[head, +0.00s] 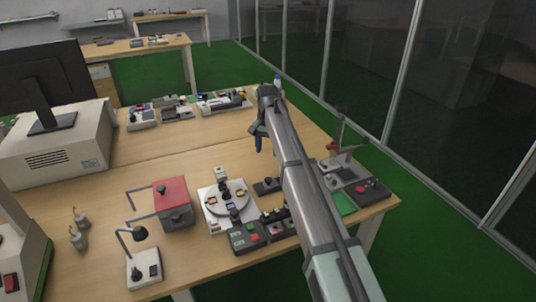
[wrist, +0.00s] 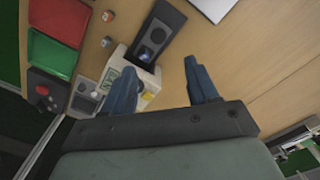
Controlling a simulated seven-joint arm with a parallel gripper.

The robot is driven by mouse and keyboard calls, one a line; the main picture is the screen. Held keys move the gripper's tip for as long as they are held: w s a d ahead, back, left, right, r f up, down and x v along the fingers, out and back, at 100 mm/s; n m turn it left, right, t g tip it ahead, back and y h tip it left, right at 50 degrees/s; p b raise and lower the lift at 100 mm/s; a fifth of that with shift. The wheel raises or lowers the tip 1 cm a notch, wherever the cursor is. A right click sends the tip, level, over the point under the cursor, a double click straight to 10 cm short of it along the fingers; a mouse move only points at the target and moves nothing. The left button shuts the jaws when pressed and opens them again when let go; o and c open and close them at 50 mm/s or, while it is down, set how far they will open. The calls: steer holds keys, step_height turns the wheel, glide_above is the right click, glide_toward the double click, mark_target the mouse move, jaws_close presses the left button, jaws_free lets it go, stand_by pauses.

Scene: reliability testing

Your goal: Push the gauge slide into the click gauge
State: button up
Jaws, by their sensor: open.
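My gripper (head: 257,140) is raised over the far half of the bench in the head view. In the wrist view its two blue fingers (wrist: 159,64) are spread apart with bare wood between them. A dark block with round grey features (wrist: 155,37) lies beyond the fingers. A pale box with a green label (wrist: 117,78) is partly hidden behind the left finger. Either could be the click gauge; I cannot tell which. I cannot pick out the gauge slide with certainty. Nothing is seen held.
In the wrist view, a red tray (wrist: 60,20), a green tray (wrist: 50,55) and a red-button box (wrist: 43,92) are at left. In the head view, a round dial fixture (head: 212,196), a red-topped box (head: 172,190) and a lamp (head: 140,235) stand nearer. Bare wood lies around mid-bench.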

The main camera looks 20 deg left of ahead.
mark_target(268, 179)
steer(key=s+a+f+n, duration=0.2)
steer(key=s+a, duration=0.3)
steer(key=s, duration=0.3)
steer(key=w+d+f+n+t, duration=0.1)
steer(key=f+n, duration=0.3)
steer(key=n, duration=0.5)
steer(key=w+d+f+n+t+h, duration=0.1)
steer(key=w+d+f+n, duration=0.1)
steer(key=n, duration=0.8)
steer(key=w+d+f+n+t, duration=0.2)
steer(key=w+f+n, duration=0.2)
steer(key=n, duration=0.6)
steer(key=shift+w+f+h, duration=0.2)
steer(key=shift+f+h, duration=0.1)
steer(key=shift+f, duration=0.55)
